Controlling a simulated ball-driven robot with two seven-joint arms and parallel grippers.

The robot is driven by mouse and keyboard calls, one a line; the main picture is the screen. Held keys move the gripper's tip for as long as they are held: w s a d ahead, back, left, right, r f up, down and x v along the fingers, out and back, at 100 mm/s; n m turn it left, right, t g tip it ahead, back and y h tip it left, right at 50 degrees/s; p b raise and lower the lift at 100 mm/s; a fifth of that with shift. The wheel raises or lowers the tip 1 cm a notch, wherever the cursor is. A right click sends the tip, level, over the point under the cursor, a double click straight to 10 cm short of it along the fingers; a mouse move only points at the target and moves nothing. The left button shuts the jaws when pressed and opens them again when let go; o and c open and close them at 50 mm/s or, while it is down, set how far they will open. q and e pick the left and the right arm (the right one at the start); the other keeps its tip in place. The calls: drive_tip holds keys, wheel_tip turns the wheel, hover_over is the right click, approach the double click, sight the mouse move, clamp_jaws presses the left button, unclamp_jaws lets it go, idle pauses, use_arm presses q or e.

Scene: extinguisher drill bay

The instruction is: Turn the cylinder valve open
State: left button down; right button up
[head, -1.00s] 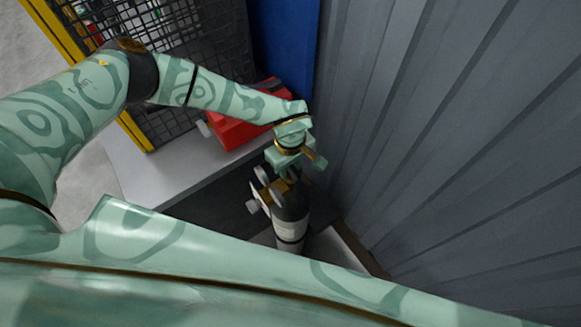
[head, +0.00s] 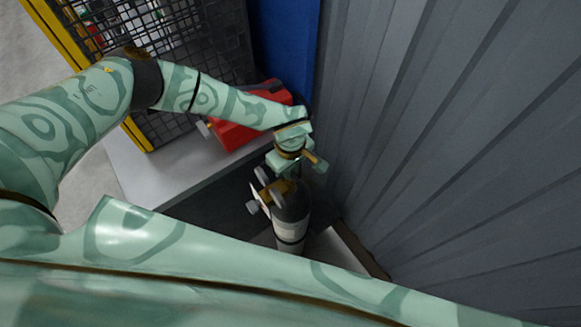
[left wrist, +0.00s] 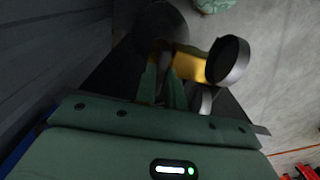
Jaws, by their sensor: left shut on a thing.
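The gas cylinder (head: 289,232), dark with a pale label band, stands upright beside the grey bench. Its brass valve (head: 282,187) is on top, with grey round fittings (head: 262,175) on its left side. My left gripper (head: 290,172) is over the top of the cylinder, shut on the valve; its fingertips are partly hidden from the head. In the left wrist view, the green fingers (left wrist: 162,75) are close together at the brass valve body (left wrist: 190,66), with a dark round gauge-like fitting (left wrist: 227,61) to the right. My right gripper is out of view.
A red case (head: 240,125) lies on the grey bench (head: 160,175) behind my left forearm. A corrugated grey wall (head: 430,130) stands close on the right. A yellow-framed mesh cage (head: 195,50) and a blue panel (head: 283,45) are at the back.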

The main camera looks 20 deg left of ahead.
use_arm(q)
drive_tip(key=n+p, duration=0.1)
drive_tip(key=n, duration=0.3)
drive_tip(key=shift+r+n+p, duration=0.1)
drive_tip(key=shift+n+p, duration=0.2)
drive_tip(key=n+p, duration=0.1)
drive_tip(key=n, duration=0.3)
drive_tip(key=shift+n+p, duration=0.3)
drive_tip(key=shift+p, duration=0.05)
drive_tip(key=n+p, duration=0.1)
drive_tip(key=n, duration=0.3)
drive_tip(key=shift+p, duration=0.4)
drive_tip(key=shift+n+p, duration=0.75)
drive_tip(key=shift+n, duration=1.25)
drive_tip(key=c, duration=1.5)
unclamp_jaws()
wheel_tip(320, 180, up, 16)
drive_tip(key=shift+r+p, duration=0.1)
drive_tip(key=shift+p, duration=0.4)
